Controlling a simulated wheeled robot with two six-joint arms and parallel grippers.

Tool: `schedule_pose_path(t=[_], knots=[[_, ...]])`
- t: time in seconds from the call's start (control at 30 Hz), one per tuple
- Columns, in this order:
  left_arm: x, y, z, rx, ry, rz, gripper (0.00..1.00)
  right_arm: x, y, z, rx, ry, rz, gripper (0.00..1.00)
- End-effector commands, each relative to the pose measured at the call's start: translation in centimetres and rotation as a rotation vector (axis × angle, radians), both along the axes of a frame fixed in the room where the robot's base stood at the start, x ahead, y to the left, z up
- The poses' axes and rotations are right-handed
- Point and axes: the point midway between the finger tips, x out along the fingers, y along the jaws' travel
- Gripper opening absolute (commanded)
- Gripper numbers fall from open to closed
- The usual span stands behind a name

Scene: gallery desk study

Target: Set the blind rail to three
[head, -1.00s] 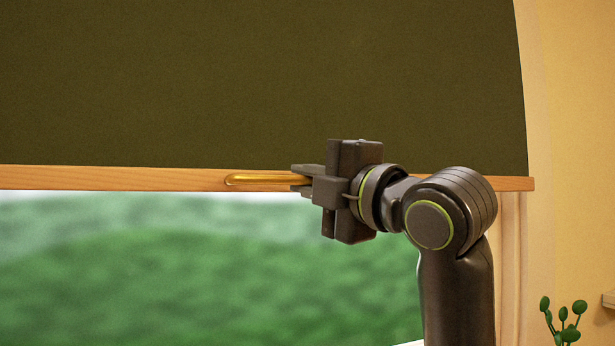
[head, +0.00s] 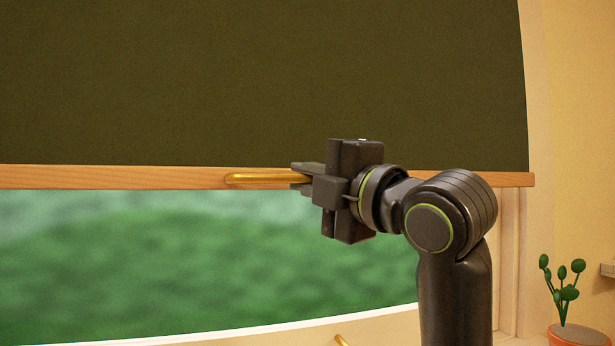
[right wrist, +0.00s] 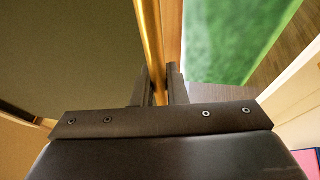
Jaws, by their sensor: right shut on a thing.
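The blind's wooden rail (head: 120,177) runs level across the head view under the dark olive blind cloth (head: 260,80). A brass handle bar (head: 255,179) is fixed along the rail. My right gripper (head: 302,178) is shut on the right part of this bar. In the right wrist view, the brass bar (right wrist: 150,40) runs down between the fingers of my gripper (right wrist: 160,88), beside the wooden rail (right wrist: 171,30). No marks or numbers for a setting show. My left gripper is not in view.
Below the rail, the window (head: 200,260) shows blurred green. A pale sill (head: 230,331) crosses underneath. A small brass piece (head: 341,341) shows at the bottom edge. A potted plant (head: 562,290) stands at the right, near the wall.

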Motion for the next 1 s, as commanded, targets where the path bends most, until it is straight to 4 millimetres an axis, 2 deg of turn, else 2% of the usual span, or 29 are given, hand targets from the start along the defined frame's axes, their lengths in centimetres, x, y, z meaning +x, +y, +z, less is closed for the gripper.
schedule_pose_path(t=[0.2, 0.53, 0.57, 0.7, 0.73, 1.0], knots=[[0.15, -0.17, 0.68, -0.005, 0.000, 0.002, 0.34, 0.00, 0.00, -0.39, -0.001, 0.001, 0.000, 0.00], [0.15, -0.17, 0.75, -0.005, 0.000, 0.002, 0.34, 0.01, 0.00, -0.37, -0.001, 0.001, 0.000, 0.00], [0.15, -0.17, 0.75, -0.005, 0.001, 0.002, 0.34, 0.01, 0.00, -0.37, -0.001, 0.001, 0.000, 0.14], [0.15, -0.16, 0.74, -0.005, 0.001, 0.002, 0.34, 0.01, 0.00, -0.36, -0.001, 0.001, 0.000, 0.32], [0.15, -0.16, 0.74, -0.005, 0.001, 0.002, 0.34, 0.01, 0.00, -0.36, 0.000, 0.000, 0.000, 0.34], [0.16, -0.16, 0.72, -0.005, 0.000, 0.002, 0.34, -0.04, -0.05, -0.35, 0.000, 0.000, 0.000, 0.34]])
